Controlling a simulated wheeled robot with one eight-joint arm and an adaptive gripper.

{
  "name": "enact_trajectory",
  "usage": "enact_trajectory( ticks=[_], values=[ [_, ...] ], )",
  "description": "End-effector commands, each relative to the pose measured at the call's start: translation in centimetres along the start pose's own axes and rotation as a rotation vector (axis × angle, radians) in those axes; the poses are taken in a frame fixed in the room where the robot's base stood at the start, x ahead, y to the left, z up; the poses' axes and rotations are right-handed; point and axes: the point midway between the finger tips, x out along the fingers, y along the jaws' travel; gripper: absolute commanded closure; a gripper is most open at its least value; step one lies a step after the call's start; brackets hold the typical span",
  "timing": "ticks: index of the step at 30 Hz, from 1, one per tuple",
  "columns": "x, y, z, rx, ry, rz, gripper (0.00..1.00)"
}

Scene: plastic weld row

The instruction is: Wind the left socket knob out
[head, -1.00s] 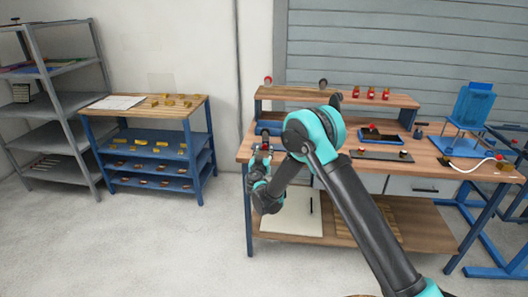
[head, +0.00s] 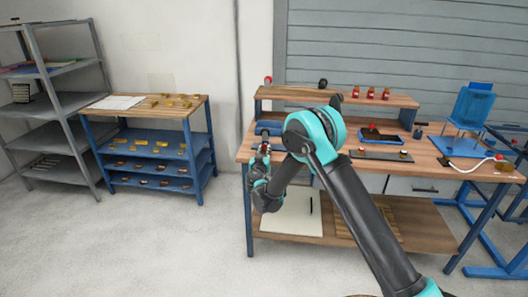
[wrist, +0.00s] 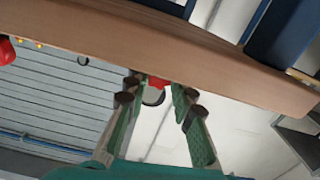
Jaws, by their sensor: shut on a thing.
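A red knob (wrist: 157,82) shows between my gripper's fingertips in the wrist view, close against the wooden bench edge. A dark ring sits just below it in that view. My gripper (wrist: 153,86) is shut on this knob, with one finger on each side of it. In the head view my gripper (head: 264,148) is at the left front corner of the workbench (head: 300,152), and a small red spot shows between the fingers. The fingers hide most of the knob, and I cannot tell how far it stands out of its socket.
A raised shelf (head: 300,93) carries red bottles (head: 371,93) and dark and red balls. Floor to the left is clear.

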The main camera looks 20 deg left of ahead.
Motion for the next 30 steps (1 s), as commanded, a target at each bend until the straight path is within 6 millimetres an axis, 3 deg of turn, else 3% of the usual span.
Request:
enact_trajectory(
  ticks=[12, 23, 24, 28, 30],
  values=[
    [-0.02, 0.07, -0.01, -0.328, 0.0, 0.0, 1.0],
    [-0.02, 0.06, -0.01, -0.347, 0.0, -0.001, 1.0],
    [-0.02, 0.06, -0.01, -0.347, 0.0, -0.001, 0.71],
    [-0.02, 0.06, -0.01, -0.346, 0.0, -0.001, 0.55],
    [-0.02, 0.07, -0.01, -0.346, 0.0, 0.0, 0.55]
  ],
)
